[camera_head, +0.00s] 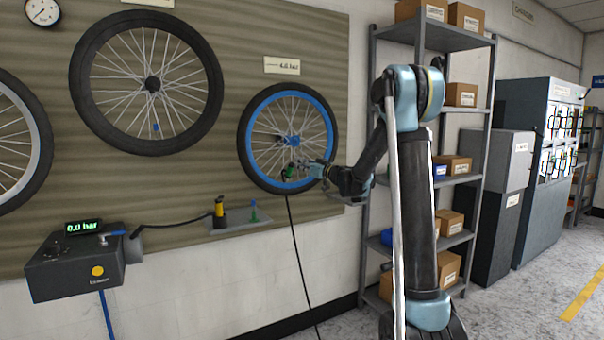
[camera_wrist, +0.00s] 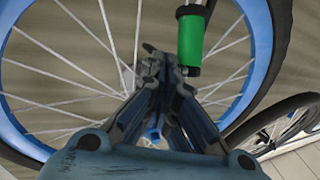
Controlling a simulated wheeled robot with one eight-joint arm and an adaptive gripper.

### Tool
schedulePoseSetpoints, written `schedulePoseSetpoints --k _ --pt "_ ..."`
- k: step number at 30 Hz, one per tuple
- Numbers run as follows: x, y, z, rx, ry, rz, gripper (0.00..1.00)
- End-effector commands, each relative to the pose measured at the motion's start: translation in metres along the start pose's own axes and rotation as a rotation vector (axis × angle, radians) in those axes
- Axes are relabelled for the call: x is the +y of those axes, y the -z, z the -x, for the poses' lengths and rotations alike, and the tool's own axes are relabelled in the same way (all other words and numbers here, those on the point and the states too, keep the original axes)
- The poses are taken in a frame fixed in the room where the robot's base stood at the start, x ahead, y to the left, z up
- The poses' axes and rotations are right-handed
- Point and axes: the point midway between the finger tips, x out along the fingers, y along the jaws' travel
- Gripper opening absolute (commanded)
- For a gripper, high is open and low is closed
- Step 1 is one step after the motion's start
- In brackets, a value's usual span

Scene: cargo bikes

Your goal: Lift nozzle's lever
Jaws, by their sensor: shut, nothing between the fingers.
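The blue-rimmed wheel (camera_head: 247,120) hangs on the wall panel. A nozzle (camera_head: 289,172) with a green part sits at its lower rim, and a black hose hangs down below it. In the wrist view the nozzle's green cylinder with a black end (camera_wrist: 190,42) is at the top, just right of my fingertips. I cannot make out its lever clearly. My gripper (camera_head: 306,165) is shut and empty, right beside the nozzle; its fingers also show in the wrist view (camera_wrist: 163,62). I cannot tell whether it touches the nozzle.
A pump box (camera_head: 75,275) reading 0.0 bar is on the wall at left. A black-tyred wheel (camera_head: 88,60) hangs upper left. Shelving (camera_head: 487,100) with boxes stands behind my arm.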

Motion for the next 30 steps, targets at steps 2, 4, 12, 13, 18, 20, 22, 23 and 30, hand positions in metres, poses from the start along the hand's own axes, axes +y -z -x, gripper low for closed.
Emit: schedulePoseSetpoints --k 2,4,12,13,18,20,22,23,30 --pt "0.0 0.003 0.0 0.0 0.0 0.0 0.0" --pt "0.0 0.005 0.0 0.0 0.0 0.0 0.0" --pt "0.0 0.013 -0.002 0.0 0.0 0.0 0.0" --pt "0.0 0.014 -0.002 0.0 0.0 0.0 0.0" --pt "0.0 0.019 -0.002 0.0 0.0 0.0 0.0" --pt "0.0 0.021 -0.002 0.0 0.0 0.0 0.0" --pt "0.0 0.024 -0.003 0.0 0.0 0.0 0.0" --pt "0.0 0.025 -0.003 0.0 0.0 0.0 0.0" --pt "0.0 0.031 -0.003 0.0 0.0 0.0 0.0"
